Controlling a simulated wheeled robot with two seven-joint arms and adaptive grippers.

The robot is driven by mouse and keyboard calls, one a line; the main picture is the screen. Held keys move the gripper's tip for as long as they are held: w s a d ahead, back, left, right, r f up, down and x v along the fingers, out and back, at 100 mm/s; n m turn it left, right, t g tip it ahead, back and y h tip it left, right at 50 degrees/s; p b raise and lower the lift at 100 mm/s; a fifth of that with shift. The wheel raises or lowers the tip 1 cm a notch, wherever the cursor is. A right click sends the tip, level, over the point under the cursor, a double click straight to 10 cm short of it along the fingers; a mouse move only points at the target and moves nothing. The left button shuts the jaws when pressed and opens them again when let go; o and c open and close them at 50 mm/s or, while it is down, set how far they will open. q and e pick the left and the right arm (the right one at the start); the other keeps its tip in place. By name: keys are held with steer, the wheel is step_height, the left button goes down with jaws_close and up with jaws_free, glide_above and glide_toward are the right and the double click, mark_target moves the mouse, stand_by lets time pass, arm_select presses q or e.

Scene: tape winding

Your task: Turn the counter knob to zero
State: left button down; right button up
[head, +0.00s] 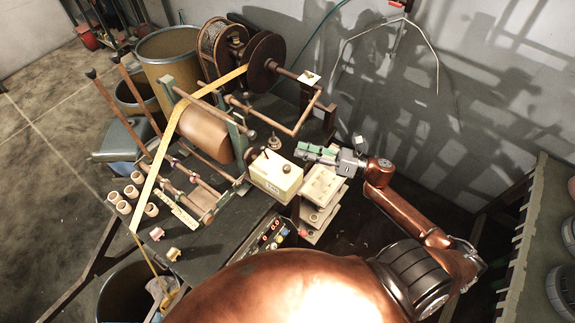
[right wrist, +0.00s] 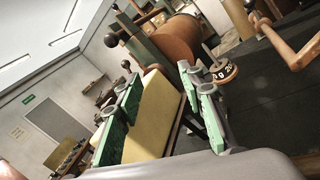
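The counter is a cream box (head: 275,176) on the dark bench, right of the copper roller, with a small dark knob (head: 286,168) on its top. A pale readout is on its front, too small to read. My right gripper (head: 303,152) is just right of and above the box, its green-padded fingers pointing left. In the right wrist view the fingers (right wrist: 157,78) are apart, with the cream box (right wrist: 158,118) showing beyond and between them. I cannot tell whether they touch it. The knob is not clear in the wrist view. My left gripper is not in view.
A wheel marked with digits (right wrist: 222,74) stands near the box. The winder's copper roller (head: 207,130) and yellow tape (head: 172,125) lie to the left. A second cream box (head: 323,185) is to the right. Several cardboard cores (head: 131,191) sit at the bench's left.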

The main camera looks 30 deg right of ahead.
mark_target(291, 167)
steer(key=s+a+r+n+g+y, duration=0.2)
steer(key=s+n+g+y, duration=0.2)
steer(key=s+n+g, duration=0.45)
steer(key=shift+n+t, duration=0.85)
steer(key=shift+n, duration=0.1)
steer(key=x, duration=0.2)
steer(key=w+p+x, duration=0.1)
steer(key=x, duration=0.2)
steer(key=p+x, duration=0.1)
steer(key=x, duration=0.2)
steer(key=shift+w+d+f, duration=0.1)
steer(key=shift+w, duration=0.3)
steer(key=shift+c, duration=0.2)
jaws_close()
